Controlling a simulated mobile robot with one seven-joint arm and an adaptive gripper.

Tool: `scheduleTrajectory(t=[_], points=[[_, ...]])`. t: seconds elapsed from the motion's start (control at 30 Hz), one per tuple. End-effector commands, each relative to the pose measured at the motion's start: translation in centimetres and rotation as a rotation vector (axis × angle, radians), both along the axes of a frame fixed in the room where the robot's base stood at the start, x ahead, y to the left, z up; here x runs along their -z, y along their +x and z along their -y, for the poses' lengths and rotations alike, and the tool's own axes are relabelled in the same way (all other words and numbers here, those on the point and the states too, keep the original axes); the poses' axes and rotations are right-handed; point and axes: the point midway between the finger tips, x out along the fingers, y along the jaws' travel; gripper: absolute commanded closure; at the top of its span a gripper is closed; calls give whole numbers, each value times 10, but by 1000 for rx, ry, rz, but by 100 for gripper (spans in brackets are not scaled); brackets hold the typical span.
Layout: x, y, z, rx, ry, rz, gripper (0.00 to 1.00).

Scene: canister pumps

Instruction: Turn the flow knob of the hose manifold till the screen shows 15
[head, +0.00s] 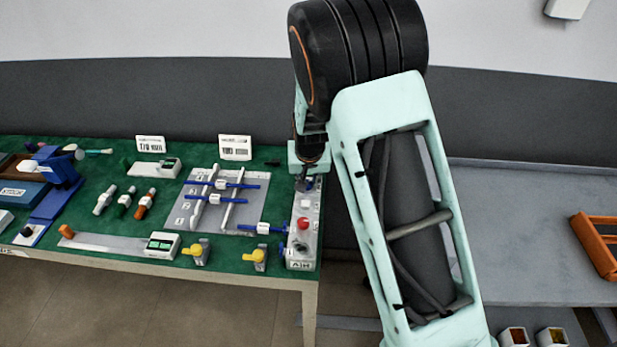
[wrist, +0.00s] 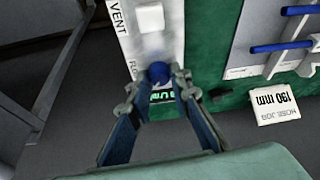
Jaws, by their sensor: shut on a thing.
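The hose manifold is a narrow grey panel (head: 301,240) at the right end of the green table in the head view. It also shows in the wrist view (wrist: 158,42), with a white square button (wrist: 150,17) beside the word VENT. The flow knob (wrist: 158,70) is blue and round. My gripper (wrist: 157,80) is shut on the knob, with one finger on each side. In the head view my gripper (head: 308,183) is over the panel's far end. The small green-lit screen (wrist: 163,97) shows between the fingers, partly hidden; its number cannot be read for certain.
A red button (head: 303,224) is on the panel. A grey plate with blue and white rods (head: 215,205) lies further left. A white sign (wrist: 285,104) is near my gripper. A grey bench (head: 530,220) is right.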

Motion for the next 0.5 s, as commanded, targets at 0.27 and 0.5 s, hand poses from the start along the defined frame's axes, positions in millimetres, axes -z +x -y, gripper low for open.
scheduleTrajectory(t=[0.27,0.5], points=[[-1,-1,-2,214,-3,-3,100],[0,-1,-3,336,-1,-4,100]])
